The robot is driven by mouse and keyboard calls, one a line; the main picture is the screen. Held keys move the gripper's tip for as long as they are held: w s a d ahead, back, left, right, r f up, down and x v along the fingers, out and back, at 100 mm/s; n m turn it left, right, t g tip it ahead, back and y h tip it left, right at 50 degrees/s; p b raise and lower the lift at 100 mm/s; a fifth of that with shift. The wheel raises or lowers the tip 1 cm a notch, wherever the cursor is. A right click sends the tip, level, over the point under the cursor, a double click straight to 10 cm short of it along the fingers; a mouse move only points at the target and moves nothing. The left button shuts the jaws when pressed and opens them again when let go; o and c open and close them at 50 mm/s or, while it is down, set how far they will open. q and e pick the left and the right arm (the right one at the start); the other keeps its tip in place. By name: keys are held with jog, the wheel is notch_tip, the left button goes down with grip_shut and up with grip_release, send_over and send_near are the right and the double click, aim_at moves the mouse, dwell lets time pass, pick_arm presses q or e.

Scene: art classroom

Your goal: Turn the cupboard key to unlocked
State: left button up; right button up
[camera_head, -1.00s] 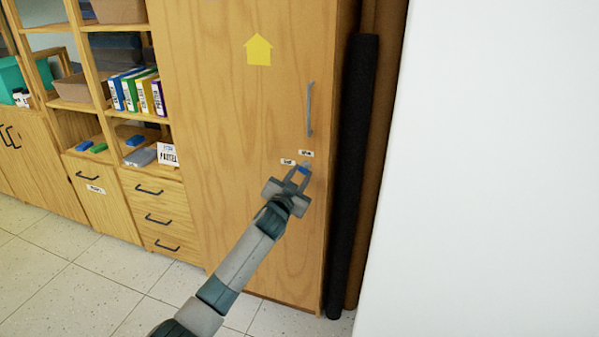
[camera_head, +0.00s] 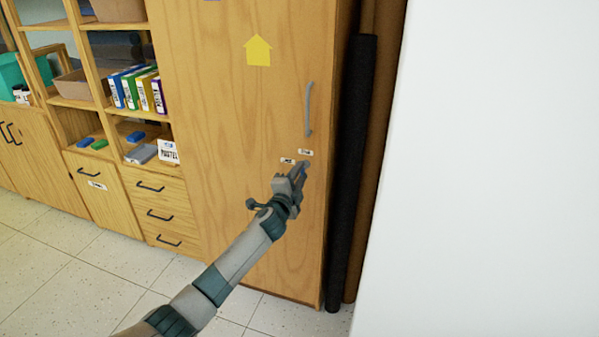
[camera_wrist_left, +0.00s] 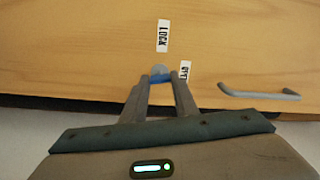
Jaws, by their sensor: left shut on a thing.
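The tall wooden cupboard door (camera_head: 250,130) has a small lock with a key, mostly hidden behind my gripper in the head view. In the left wrist view the key's blue head (camera_wrist_left: 160,78) shows between my fingertips, below a grey round lock piece (camera_wrist_left: 161,70). My left gripper (camera_head: 303,168) is at the lock, shut on the key. A LOCK label (camera_wrist_left: 163,35) and a partly covered OPEN label (camera_wrist_left: 185,70) are beside the lock; both also show small in the head view. The key's exact angle is hard to tell. My right gripper is not in view.
A grey door handle (camera_head: 309,110) is above the lock. A dark roll (camera_head: 352,180) stands at the cupboard's right side, near a white wall (camera_head: 480,170). Shelves with binders (camera_head: 135,90) and drawers (camera_head: 155,215) stand left. The tiled floor (camera_head: 60,270) is clear.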

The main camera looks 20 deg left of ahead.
pick_arm(q)
jog(key=shift+w+a+r+m, duration=0.1)
jog(key=shift+a+r+m, duration=0.1)
jog(key=shift+m, duration=0.4)
jog(key=shift+w+a+r+m, duration=0.1)
jog(key=shift+a+r+m, duration=0.1)
jog(key=shift+m, duration=0.4)
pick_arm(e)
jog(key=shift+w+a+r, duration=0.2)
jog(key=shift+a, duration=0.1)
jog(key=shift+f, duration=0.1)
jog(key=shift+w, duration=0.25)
pick_arm(q)
jog(key=o, duration=1.1)
jog(key=shift+c, duration=0.2)
jog(key=shift+s+a+f, duration=0.2)
jog(key=shift+s+f, duration=0.05)
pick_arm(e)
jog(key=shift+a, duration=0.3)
pick_arm(q)
jog(key=shift+s+d, duration=0.1)
